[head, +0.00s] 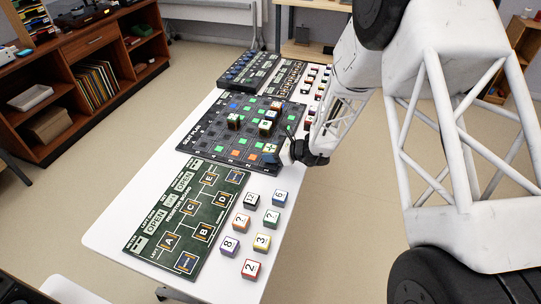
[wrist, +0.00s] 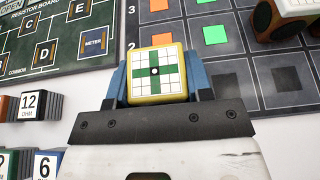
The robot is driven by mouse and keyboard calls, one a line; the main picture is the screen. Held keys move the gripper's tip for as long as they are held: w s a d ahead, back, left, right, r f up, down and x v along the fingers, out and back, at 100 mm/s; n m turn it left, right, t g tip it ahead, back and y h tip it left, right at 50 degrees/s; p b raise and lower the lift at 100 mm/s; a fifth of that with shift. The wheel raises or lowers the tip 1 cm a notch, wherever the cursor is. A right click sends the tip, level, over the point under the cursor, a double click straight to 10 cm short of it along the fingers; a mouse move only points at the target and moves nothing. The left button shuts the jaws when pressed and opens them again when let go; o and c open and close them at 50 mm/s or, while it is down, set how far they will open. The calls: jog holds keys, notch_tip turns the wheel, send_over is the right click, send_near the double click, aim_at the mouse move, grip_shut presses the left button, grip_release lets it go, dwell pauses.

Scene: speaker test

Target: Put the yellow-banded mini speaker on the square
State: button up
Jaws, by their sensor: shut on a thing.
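My gripper (head: 279,153) is shut on a small block with a yellow band around its edge, which looks like the yellow-banded mini speaker (wrist: 156,73). Its white gridded top bears a green cross with a dark dot. In the wrist view it sits between the blue fingers of my gripper (wrist: 158,85); its underside is hidden. It is over the near right part of the dark seat plan board (head: 203,137). The board carries coloured squares, among them a green square (wrist: 215,34) and an orange square (wrist: 159,5). I cannot tell which square is meant.
Other small speakers stand on the board, one left of centre (head: 233,121) and one further right (head: 265,128). A green resistor board (head: 160,212) lies nearer on the white table (head: 105,232). Several numbered cubes (head: 262,241) stand beside it. Dark panels (head: 248,70) lie at the far end.

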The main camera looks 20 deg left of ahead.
jog(key=shift+f, duration=0.7)
jog(key=o, duration=1)
jog(key=shift+f, duration=0.1)
jog(key=shift+c, duration=0.2)
jog(key=shift+d+r, duration=0.4)
jog(key=shift+d, duration=0.2)
jog(key=v, duration=1)
jog(key=shift+d+r, duration=0.1)
jog(key=shift+d, duration=0.25)
